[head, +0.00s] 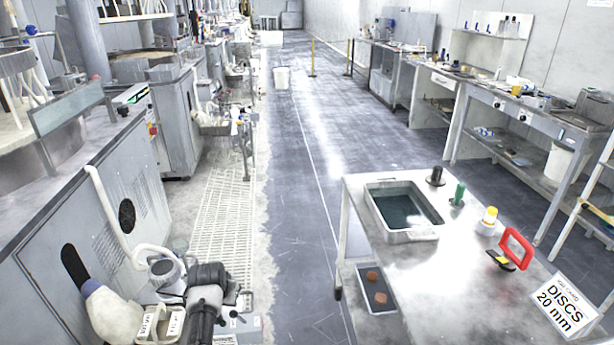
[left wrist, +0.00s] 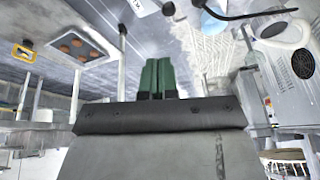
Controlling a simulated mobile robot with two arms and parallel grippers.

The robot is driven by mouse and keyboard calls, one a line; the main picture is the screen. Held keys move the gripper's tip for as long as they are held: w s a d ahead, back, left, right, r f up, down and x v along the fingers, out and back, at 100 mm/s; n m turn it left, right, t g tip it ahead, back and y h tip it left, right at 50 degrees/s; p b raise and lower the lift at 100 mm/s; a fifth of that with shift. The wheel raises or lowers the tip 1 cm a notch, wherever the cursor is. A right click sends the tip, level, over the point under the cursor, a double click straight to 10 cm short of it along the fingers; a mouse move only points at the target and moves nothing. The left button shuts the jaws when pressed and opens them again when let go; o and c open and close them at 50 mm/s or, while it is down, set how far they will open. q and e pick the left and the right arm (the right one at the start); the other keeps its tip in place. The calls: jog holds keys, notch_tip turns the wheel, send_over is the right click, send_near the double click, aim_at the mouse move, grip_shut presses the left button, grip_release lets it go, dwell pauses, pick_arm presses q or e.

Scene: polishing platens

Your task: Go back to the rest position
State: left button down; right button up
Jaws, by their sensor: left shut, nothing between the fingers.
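My left gripper (left wrist: 157,78) shows in the left wrist view as two green fingers with dark bases. The fingers lie side by side, shut, with nothing visible between them. They point over the floor and touch nothing that I can see. In the head view I cannot make out the left gripper's fingertips. My right gripper is in neither view.
Machines (head: 90,235) line the left.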

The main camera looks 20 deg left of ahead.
pick_arm(q)
jog(key=s+d+r+m+h, duration=0.1)
jog(key=s+d+r+m, duration=0.25)
jog(key=s+d, duration=0.9)
jog(key=s+d+r+m+h, duration=0.15)
jog(key=s+d+r, duration=0.25)
jog(key=s+d, duration=0.85)
notch_tip(320, 180, down, 27)
jog(key=s+g, duration=0.2)
jog(key=s, duration=0.1)
jog(key=s+a+f+g, duration=0.1)
jog(key=s+a+f, duration=0.2)
jog(key=s+f, duration=1.1)
jog(key=shift+s+a+f+y, duration=0.15)
jog(key=shift+s+a+y, duration=0.2)
jog(key=shift+s, duration=0.1)
